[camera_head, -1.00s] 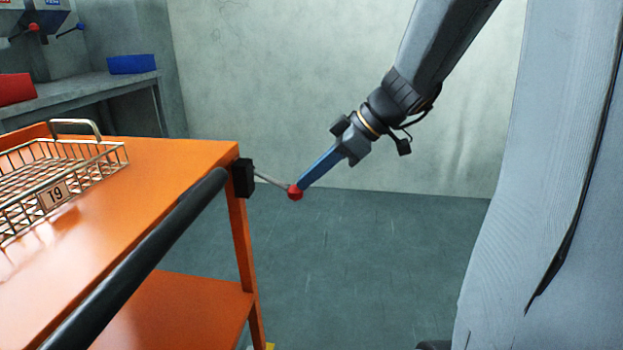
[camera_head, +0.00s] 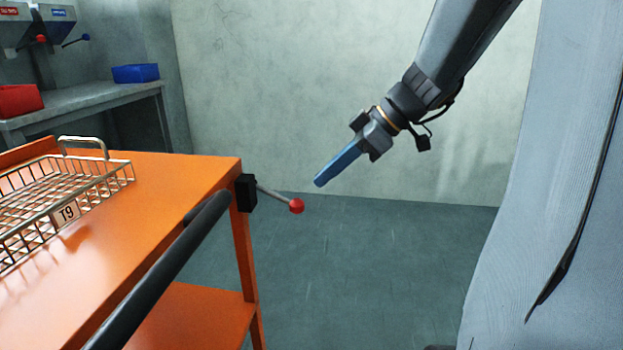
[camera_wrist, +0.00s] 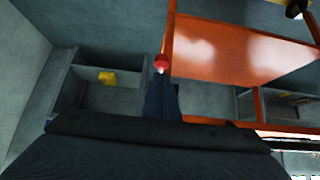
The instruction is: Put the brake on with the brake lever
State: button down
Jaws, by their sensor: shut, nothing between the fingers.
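The brake lever (camera_head: 276,194) is a thin grey rod with a red ball knob (camera_head: 296,206), coming out of a black block (camera_head: 246,193) on the corner of the orange cart (camera_head: 190,172). The lever points right and slopes slightly down. My gripper (camera_head: 319,182) has blue fingers, shut and empty, just above and to the right of the knob, with a gap between them in the head view. In the wrist view the red knob (camera_wrist: 161,62) shows just past my dark fingertips; the rod is hard to make out there.
A wire basket (camera_head: 66,212) marked T9 sits on the cart top, and a black push handle (camera_head: 165,265) runs along its near side. A bench (camera_head: 90,98) with a red bin (camera_head: 19,100) and a blue bin (camera_head: 135,73) stands at the back left. The floor right of the cart is clear.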

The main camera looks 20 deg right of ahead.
jog(key=s+d+r, duration=0.1)
jog(key=s+d, duration=0.2)
jog(key=d, duration=0.2)
jog(key=shift+d+r+p, duration=0.3)
jog(key=shift+r+p, duration=0.05)
jog(key=shift+p, duration=0.05)
